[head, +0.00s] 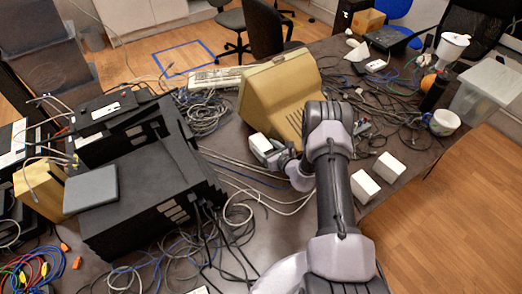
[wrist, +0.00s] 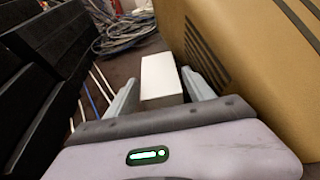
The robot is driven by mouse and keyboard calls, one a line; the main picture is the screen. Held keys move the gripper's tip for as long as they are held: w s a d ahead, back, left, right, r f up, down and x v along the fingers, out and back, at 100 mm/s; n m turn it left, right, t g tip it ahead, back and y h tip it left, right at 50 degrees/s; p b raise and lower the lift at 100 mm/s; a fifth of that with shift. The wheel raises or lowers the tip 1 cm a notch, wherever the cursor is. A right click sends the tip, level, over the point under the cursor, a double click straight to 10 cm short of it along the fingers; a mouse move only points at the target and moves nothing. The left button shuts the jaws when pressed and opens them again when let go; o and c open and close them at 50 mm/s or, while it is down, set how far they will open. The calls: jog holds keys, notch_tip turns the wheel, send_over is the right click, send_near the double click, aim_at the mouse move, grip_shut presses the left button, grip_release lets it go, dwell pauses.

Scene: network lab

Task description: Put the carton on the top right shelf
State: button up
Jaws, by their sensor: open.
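A small white carton (wrist: 160,75) stands between the two fingers of my gripper (wrist: 163,92) in the wrist view. The fingers are open, one on each side of it; I cannot tell whether either touches it. In the head view the same white carton (head: 260,143) shows just beyond my gripper (head: 272,152), in front of the beige monitor. Two more white cartons (head: 364,187) (head: 389,167) stand on the table to the right of my arm. I cannot make out a top right shelf in either view.
The beige monitor (head: 285,92) is close to the right of my gripper, also in the wrist view (wrist: 250,70). Stacked black devices (head: 150,185) stand to the left. Cables cross the table between them. A mug (head: 444,122) and clear bin (head: 488,88) are at the right edge.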

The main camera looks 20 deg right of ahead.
jog(key=shift+w+a+f, duration=0.15)
jog(key=shift+w+f, duration=0.05)
jog(key=shift+w, duration=0.45)
grip_shut()
jog(key=shift+r, duration=0.1)
